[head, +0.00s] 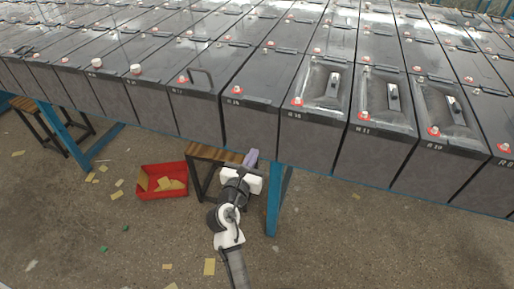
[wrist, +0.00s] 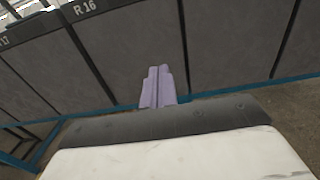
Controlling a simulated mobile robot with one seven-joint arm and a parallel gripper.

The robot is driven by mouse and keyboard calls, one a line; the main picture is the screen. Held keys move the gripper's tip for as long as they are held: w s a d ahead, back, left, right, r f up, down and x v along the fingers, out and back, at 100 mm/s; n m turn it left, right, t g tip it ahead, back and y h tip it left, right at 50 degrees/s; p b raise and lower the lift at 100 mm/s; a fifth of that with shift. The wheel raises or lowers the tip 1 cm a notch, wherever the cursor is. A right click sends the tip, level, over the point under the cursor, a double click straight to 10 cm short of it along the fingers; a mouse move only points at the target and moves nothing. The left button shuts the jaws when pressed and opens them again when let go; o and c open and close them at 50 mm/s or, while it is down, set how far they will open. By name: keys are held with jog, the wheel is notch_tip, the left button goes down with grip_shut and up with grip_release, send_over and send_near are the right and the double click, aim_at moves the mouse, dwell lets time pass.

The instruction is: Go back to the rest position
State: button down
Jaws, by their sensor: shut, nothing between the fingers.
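My gripper (head: 251,158) shows in the head view as pale purple fingers at the end of my white and black arm. It is low in front of the battery row, beside a small wooden stool. In the wrist view the two purple fingers of my gripper (wrist: 158,88) are together with nothing between them. Whether the fingertips touch that face cannot be told.
Rows of black batteries (head: 250,105) stand on a blue frame (head: 273,205). A wooden stool (head: 205,154) is by my arm. A red bin (head: 163,192) with yellow pieces stands on the floor to the left. Yellow scraps lie around; the floor at the right is mostly clear.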

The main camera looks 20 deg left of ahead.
jog(key=s+b, duration=0.1)
jog(key=s, duration=0.4)
jog(key=shift+s+a+f, duration=0.1)
jog(key=shift+s, duration=0.05)
